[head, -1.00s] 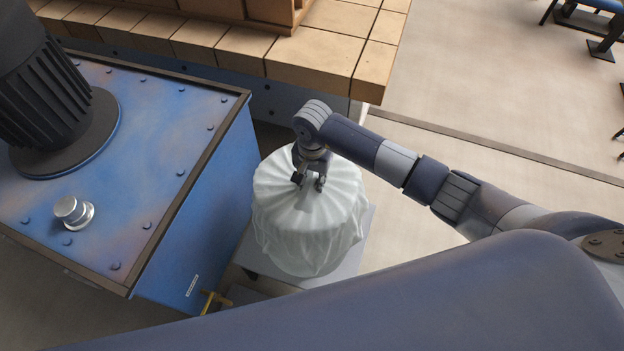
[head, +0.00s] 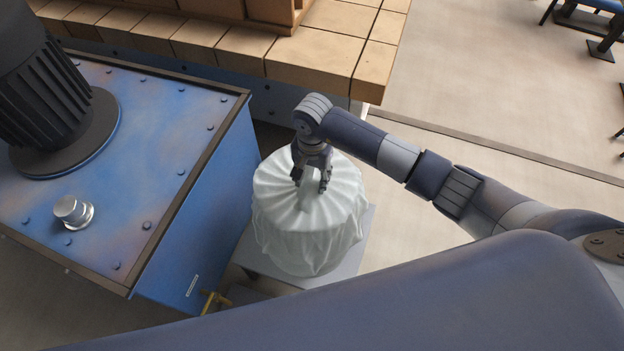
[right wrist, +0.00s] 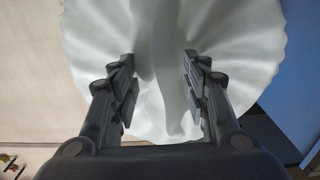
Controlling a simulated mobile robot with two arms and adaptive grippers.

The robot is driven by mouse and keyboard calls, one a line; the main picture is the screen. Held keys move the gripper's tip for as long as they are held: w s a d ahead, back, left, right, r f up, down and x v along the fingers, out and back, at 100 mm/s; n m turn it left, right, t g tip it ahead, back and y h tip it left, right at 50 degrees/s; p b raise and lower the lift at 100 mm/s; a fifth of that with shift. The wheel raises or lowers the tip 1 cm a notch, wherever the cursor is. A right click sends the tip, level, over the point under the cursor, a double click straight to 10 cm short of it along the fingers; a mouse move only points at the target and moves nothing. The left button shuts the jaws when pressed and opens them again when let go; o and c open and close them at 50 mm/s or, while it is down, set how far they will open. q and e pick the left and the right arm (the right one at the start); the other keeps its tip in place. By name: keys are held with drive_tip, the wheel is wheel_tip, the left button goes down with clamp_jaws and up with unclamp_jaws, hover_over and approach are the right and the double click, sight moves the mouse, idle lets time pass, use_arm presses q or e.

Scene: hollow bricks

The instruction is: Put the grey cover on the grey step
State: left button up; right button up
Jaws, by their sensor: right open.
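The grey cover (head: 310,230) is a pale, draped, pleated drum shape, upright on a grey step (head: 352,262). Its skirt hides much of the step's top. My right gripper (head: 310,188) is over the top of the cover, pointing down, with its fingers apart. In the right wrist view, the open right gripper (right wrist: 158,75) has one finger on each side of a raised pale ridge of the cover (right wrist: 235,50), with gaps between the ridge and the fingers. My left gripper is not in view.
A blue riveted machine (head: 200,215) with a metal knob (head: 73,212) stands close to the left of the cover. A brick-topped bench (head: 330,55) is behind. A small yellow valve (head: 214,299) sits low by the machine.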

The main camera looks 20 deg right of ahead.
wheel_tip(320, 180, up, 10)
drive_tip(key=shift+r+b, duration=0.15)
drive_tip(key=shift+b, duration=0.25)
drive_tip(key=shift+s, duration=0.1)
